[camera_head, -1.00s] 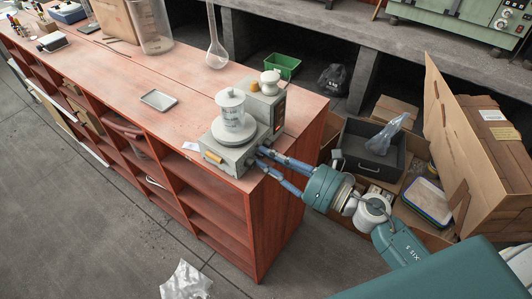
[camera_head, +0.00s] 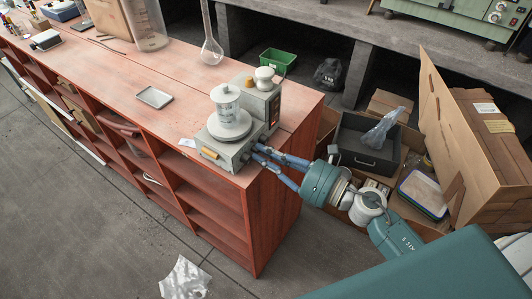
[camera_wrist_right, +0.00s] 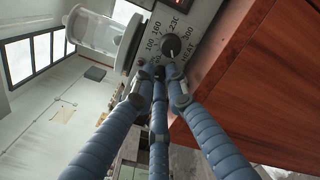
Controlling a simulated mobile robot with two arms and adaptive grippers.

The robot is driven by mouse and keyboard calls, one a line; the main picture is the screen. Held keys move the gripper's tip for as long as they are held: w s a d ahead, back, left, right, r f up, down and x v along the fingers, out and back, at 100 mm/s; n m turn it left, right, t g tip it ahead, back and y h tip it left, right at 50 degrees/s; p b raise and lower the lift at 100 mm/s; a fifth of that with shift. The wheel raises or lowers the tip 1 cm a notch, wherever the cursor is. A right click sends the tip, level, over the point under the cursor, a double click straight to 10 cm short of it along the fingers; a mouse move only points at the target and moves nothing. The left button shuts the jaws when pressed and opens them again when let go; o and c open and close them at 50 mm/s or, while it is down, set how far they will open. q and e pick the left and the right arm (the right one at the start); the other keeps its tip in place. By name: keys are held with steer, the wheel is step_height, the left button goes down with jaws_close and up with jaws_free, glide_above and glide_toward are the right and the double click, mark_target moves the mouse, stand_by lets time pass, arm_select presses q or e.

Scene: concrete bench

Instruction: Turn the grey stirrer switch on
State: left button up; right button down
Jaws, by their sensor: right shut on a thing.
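The grey stirrer (camera_head: 222,152) stands on the near right corner of the red bench, with a round plate and a clear, lidded vessel (camera_head: 226,100) on top. My right gripper (camera_head: 252,153) reaches in from the right to its panel side. In the right wrist view, the black heat knob (camera_wrist_right: 171,45) sits on the panel with a printed scale. My right fingertips (camera_wrist_right: 159,74) are closed together just below this knob, on a small dark part that looks like the stirrer switch. The fingers mostly hide it, so its setting cannot be told. My left gripper is not in view.
Behind the stirrer stands a grey device (camera_head: 262,98) with a white knob-like top. A shallow grey tray (camera_head: 155,97) lies on the bench to the left, with clear bench between. Cardboard boxes (camera_head: 470,150) and a black drawer-like bin (camera_head: 368,146) crowd the right.

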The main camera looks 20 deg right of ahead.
steer(key=shift+r, duration=0.15)
steer(key=m+p, duration=0.2)
steer(key=m, duration=0.1)
steer(key=shift+r, duration=0.1)
steer(key=shift+w+m+p, duration=0.1)
steer(key=shift+m+p, duration=1)
steer(key=shift+m, duration=1)
steer(key=c, duration=2)
jaws_free()
steer(key=shift+f, duration=0.2)
steer(key=shift+f, duration=0.1)
